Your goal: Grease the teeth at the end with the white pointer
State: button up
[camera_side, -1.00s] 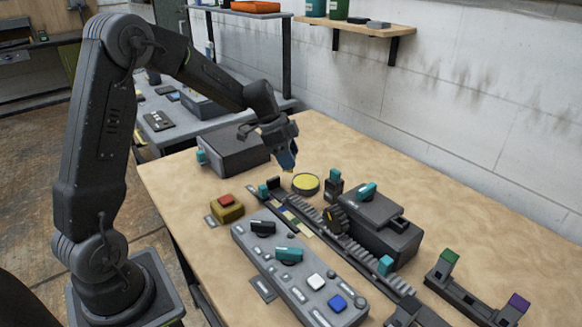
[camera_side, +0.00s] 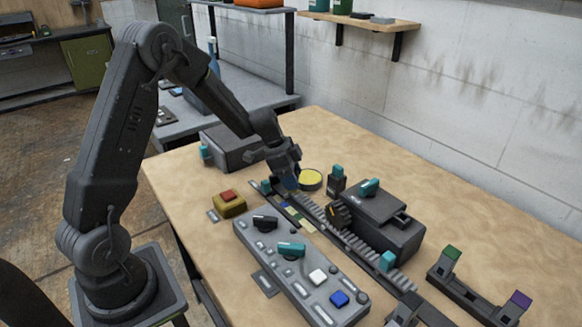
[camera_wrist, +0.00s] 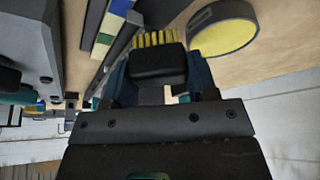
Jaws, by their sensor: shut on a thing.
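My gripper (camera_side: 288,180) is shut on a dark-backed brush (camera_wrist: 158,62) with yellow bristles (camera_wrist: 156,39). In the side view it is low over the far end of the toothed rack (camera_side: 318,215), and the brush is mostly hidden there. I cannot tell whether the bristles touch the teeth. A teal block stands at each end of the rack, the far one (camera_side: 266,187) and the near one (camera_side: 387,261). A strip of coloured patches (camera_side: 296,215) runs beside the rack. I cannot make out a white pointer. A round yellow-topped tin (camera_side: 311,178) sits just right of my gripper.
A dark housing (camera_side: 380,218) with a teal knob stands right of the rack. A grey control panel (camera_side: 300,270) with knobs and buttons lies left. A yellow box with a red top (camera_side: 228,203), a dark box (camera_side: 235,147) and a bracket (camera_side: 470,295) stand around.

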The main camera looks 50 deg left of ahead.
jog(key=shift+d, duration=4.2)
jog(key=shift+a, duration=4.35)
jog(key=shift+r, duration=4.1)
